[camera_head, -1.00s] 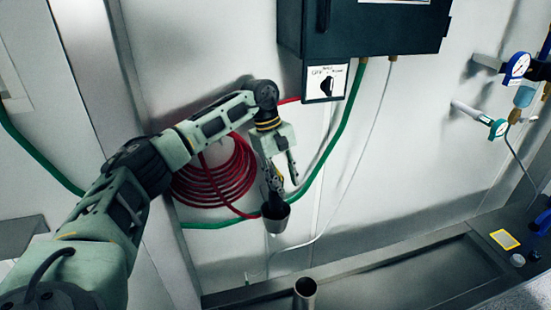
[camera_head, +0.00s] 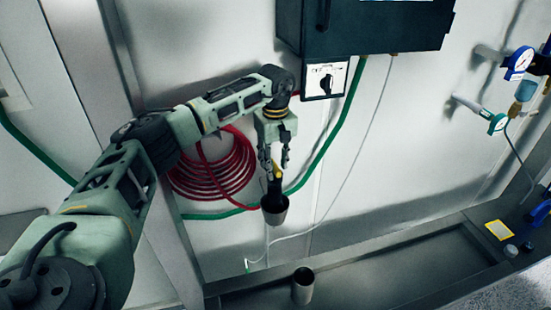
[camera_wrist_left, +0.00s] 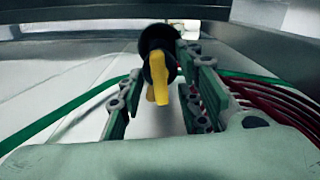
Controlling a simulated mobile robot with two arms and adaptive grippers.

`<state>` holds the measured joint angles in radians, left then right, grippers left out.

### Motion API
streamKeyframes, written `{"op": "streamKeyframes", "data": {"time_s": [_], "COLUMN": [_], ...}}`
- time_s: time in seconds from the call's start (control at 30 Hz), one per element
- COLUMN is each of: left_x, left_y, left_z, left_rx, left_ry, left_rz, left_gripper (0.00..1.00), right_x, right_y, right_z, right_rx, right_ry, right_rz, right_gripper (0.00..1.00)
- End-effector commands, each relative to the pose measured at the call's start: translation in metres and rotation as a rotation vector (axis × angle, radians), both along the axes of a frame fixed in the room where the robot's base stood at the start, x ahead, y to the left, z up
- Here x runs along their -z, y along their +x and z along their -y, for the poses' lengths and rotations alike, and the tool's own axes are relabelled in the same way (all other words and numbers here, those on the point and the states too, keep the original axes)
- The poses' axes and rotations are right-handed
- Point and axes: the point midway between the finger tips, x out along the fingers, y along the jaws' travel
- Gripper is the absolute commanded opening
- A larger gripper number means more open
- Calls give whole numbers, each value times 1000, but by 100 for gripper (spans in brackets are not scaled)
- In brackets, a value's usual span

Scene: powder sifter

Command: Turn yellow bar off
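The yellow bar (camera_head: 276,171) is a small handle on a black fitting above a grey metal cup (camera_head: 275,209) by the wall. In the left wrist view the yellow bar (camera_wrist_left: 159,76) points down and toward the camera, in front of the round black fitting (camera_wrist_left: 155,40). My left gripper (camera_head: 274,160) points down just above the bar, its two fingers apart. In the left wrist view the bar shows between the fingertips of the left gripper (camera_wrist_left: 162,90), closer to the right finger; I cannot tell whether they touch. My right gripper is out of view.
A red hose coil (camera_head: 210,175) and a green hose (camera_head: 330,140) are on the wall beside the gripper. A dark control box (camera_head: 375,28) with a switch panel (camera_head: 326,80) is above right. An open metal tube (camera_head: 303,287) stands below in a trough (camera_head: 400,275).

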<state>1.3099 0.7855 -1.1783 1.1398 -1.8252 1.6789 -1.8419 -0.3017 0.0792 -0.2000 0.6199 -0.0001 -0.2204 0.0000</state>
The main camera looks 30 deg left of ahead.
Motion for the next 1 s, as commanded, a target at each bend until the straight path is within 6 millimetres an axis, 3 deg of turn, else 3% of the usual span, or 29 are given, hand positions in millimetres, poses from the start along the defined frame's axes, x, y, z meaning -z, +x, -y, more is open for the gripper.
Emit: {"op": "streamKeyframes", "data": {"time_s": [0.27,0.63,1.0], "left_x": [3,3,3], "left_y": [0,0,0], "left_z": [0,0,0], "left_rx": [0,0,-14], "left_ry": [-1,-1,-1], "left_rz": [2,2,2], "left_gripper": [32,1,0], "right_x": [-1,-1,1], "right_y": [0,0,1], "right_z": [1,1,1], "right_rx": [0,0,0], "right_ry": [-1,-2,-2], "right_rz": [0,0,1], "right_gripper": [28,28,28]}}
